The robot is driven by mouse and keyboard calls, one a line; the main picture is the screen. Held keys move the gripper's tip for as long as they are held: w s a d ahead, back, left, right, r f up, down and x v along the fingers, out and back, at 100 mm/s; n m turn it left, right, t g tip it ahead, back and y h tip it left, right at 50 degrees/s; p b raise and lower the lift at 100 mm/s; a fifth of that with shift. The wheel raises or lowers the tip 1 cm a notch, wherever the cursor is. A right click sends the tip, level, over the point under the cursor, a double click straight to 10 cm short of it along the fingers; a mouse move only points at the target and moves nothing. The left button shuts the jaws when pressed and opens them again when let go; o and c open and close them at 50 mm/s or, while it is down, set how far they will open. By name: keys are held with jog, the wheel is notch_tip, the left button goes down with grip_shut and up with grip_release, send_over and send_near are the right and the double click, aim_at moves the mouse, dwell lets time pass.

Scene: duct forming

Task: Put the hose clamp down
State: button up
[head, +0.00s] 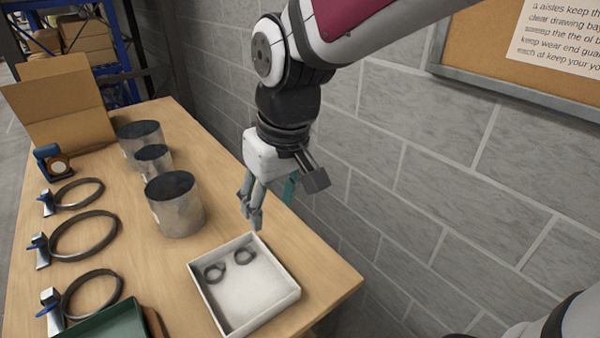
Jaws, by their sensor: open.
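Two small dark rings, which look like hose clamps, lie in the white tray: one on the left (215,272) and one further right (245,256). The white tray (286,292) is near the table's right end. Larger dark band rings with blue-handled screws lie along the table's left side: a far one (79,193), a middle one (84,235) and a near one (92,293). I cannot tell which ring the task means. My gripper (251,218) points down just behind the tray's far rim, open, with nothing visible between its fingers.
Three metal duct cylinders stand left of my gripper: a near large one (175,205), a small one (153,160) and a far one (140,138). An open cardboard box (60,110) is at the far end. A green tray (108,324) is at the near edge. A block wall (420,170) runs alongside the table.

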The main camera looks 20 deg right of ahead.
jog(key=s+d+r+m+t, duration=0.1)
jog(key=s+d, duration=0.3)
jog(key=s, duration=0.2)
jog(key=s+d+r+m+h, duration=0.1)
jog(key=s+d+r+m, duration=0.1)
jog(key=s+d, duration=0.2)
jog(key=s, duration=0.3)
jog(key=shift+d+r+t, duration=0.15)
jog(key=shift+d+t, duration=0.05)
jog(key=shift+t, duration=0.2)
dwell(0.6)
